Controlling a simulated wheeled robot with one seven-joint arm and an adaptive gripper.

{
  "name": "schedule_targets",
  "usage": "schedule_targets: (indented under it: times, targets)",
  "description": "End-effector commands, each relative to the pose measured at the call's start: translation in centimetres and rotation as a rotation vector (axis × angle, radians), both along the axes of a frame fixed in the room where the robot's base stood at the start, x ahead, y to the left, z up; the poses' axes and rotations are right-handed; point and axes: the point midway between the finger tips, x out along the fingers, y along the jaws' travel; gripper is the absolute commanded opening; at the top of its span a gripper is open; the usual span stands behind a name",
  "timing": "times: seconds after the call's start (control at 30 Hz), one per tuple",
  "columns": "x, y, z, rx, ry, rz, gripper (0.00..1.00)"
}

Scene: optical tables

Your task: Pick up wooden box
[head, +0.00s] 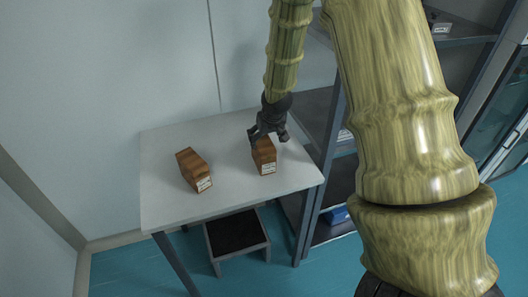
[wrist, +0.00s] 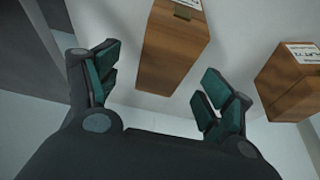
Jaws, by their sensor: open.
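Two brown wooden boxes with white labels lie on a white table (head: 225,134). One box (head: 194,170) is on the left of the tabletop. The other box (head: 264,157) is on the right, with my gripper (head: 267,133) just above and behind its far end. In the wrist view my gripper (wrist: 160,84) has its two fingers spread wide and empty. One box (wrist: 172,50) shows between and beyond the fingers, nearer the right finger. The second box (wrist: 290,83) is at the right edge, partly cut off. I cannot tell whether a finger touches a box.
A dark metal shelf rack (head: 318,185) stands close to the table's right side. A blue object (head: 338,214) sits on its low shelf. A dark-topped stool (head: 237,234) is under the table. A wall rises behind the table.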

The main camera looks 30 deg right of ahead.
Motion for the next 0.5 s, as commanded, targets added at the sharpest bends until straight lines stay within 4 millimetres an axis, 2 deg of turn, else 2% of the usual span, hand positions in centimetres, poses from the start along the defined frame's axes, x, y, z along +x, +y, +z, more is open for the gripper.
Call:
schedule_targets:
  times: [0.1,0.5]
  targets:
    - [0.6,0.1,-1.2,0.0,0.005,0.004,0.8]
    - [1.2,0.0,-2.6,-0.001,0.005,0.006,0.8]
